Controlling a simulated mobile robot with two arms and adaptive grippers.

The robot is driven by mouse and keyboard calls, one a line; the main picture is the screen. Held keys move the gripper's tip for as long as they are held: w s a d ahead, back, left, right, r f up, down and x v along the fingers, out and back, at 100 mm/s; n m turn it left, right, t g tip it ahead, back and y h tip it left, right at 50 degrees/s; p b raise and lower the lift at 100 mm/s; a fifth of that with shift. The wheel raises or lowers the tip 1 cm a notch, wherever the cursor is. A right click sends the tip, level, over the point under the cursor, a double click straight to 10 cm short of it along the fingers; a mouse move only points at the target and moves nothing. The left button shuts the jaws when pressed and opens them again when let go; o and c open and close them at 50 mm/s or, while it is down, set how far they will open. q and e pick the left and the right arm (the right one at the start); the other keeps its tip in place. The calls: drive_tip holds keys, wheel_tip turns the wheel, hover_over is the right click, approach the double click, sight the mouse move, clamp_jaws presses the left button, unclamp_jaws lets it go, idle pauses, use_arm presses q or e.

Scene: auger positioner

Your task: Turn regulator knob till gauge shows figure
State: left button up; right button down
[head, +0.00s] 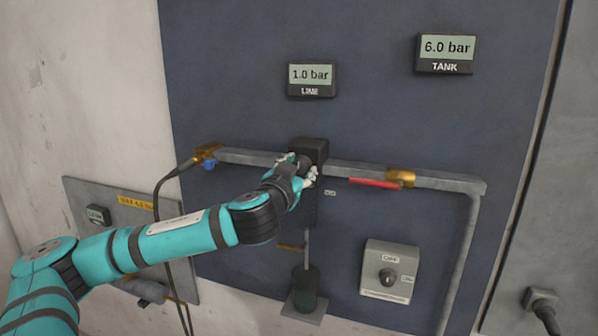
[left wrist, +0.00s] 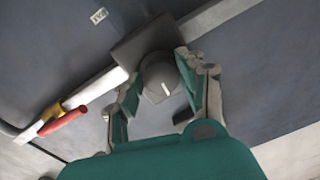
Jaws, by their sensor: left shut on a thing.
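The regulator is a dark block (head: 309,149) on the grey pipe, and it also shows in the left wrist view (left wrist: 140,42). Its round grey knob (left wrist: 158,78) has a white pointer mark. My left gripper (head: 303,170) is at the knob, its fingers on both sides of it in the left wrist view (left wrist: 160,90), shut on it. In the head view the gripper hides much of the knob. The LINE gauge (head: 311,80) above reads 1.0 bar. The TANK gauge (head: 445,53) at the upper right reads 6.0 bar. My right gripper is not in view.
A red-handled valve (head: 375,183) sits on the pipe right of the regulator. A grey switch box (head: 390,271) is at the lower right. A brass fitting (head: 208,152) with a black hose is at the left. A side panel (head: 80,190) with a yellow label is partly behind my arm.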

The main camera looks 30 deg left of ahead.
use_arm(q)
drive_tip(key=shift+s+m, duration=0.1)
drive_tip(key=shift+m, duration=0.6)
drive_tip(key=shift+c, duration=0.4)
drive_tip(key=shift+a+r+m, duration=0.1)
drive_tip(key=shift+r+m, duration=0.05)
drive_tip(key=shift+m, duration=1.65)
drive_tip(key=shift+r+m, duration=0.1)
drive_tip(key=shift+m, duration=1.7)
drive_tip(key=o, duration=1)
drive_tip(key=shift+c, duration=0.2)
drive_tip(key=shift+o, duration=0.9)
drive_tip(key=shift+w+f, duration=0.2)
drive_tip(key=shift+f, duration=0.05)
drive_tip(key=v, duration=1.2)
